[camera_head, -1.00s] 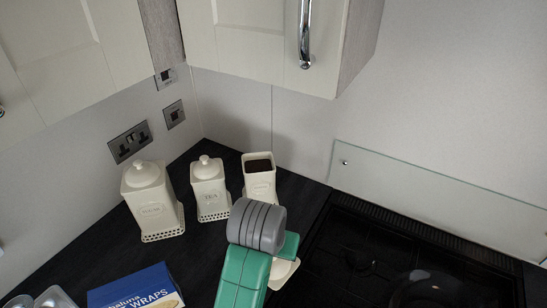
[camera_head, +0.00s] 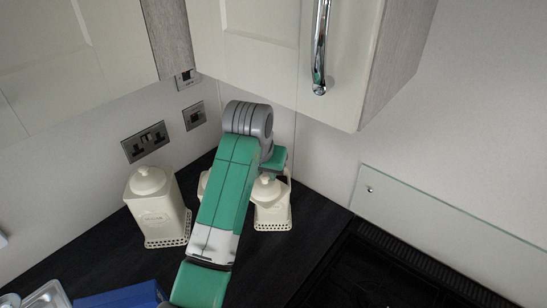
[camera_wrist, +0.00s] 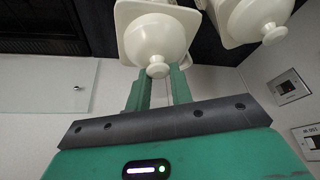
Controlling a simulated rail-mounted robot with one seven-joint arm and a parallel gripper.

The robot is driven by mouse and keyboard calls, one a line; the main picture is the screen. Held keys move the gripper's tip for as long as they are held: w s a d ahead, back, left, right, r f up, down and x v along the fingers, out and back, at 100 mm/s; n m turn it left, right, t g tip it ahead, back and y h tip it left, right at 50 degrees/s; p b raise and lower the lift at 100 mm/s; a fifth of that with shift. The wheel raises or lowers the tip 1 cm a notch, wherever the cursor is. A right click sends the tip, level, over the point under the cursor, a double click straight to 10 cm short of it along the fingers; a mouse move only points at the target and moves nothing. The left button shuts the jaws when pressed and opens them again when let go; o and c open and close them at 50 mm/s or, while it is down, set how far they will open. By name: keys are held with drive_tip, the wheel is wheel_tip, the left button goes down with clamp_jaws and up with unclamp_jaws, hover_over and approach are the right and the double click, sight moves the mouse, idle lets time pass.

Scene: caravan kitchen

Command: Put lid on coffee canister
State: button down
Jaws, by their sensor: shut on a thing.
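The cream coffee canister (camera_head: 272,215) stands on the dark worktop near the corner, to the right of my arm in the head view. Its cream lid (camera_head: 268,187) with a round knob is at the top of the canister, over the mouth. The lid (camera_wrist: 157,35) also shows in the wrist view, knob toward the camera. The frames do not show clearly whether the lid is fully seated. The canister's dark contents are hidden now.
A large lidded canister (camera_head: 157,207) stands at left. A second lidded canister (camera_wrist: 262,20) is close beside the coffee canister and mostly hidden by my arm in the head view. A wall cupboard (camera_head: 270,55) hangs above. A blue box (camera_head: 120,298) lies in front, the black hob (camera_head: 400,275) at right.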

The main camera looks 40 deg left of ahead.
drive_tip(key=shift+w+a, duration=0.4)
drive_tip(key=shift+w, duration=0.4)
drive_tip(key=shift+w+a, duration=0.35)
drive_tip(key=shift+w, duration=0.4)
drive_tip(key=w, duration=0.1)
drive_tip(key=w+a+f+p, duration=0.1)
drive_tip(key=w, duration=0.1)
drive_tip(key=shift+a+f, duration=0.15)
drive_tip(key=shift+f, duration=0.15)
drive_tip(key=shift+f, duration=0.45)
drive_tip(key=c, duration=1.2)
unclamp_jaws()
drive_tip(key=shift+c, duration=0.2)
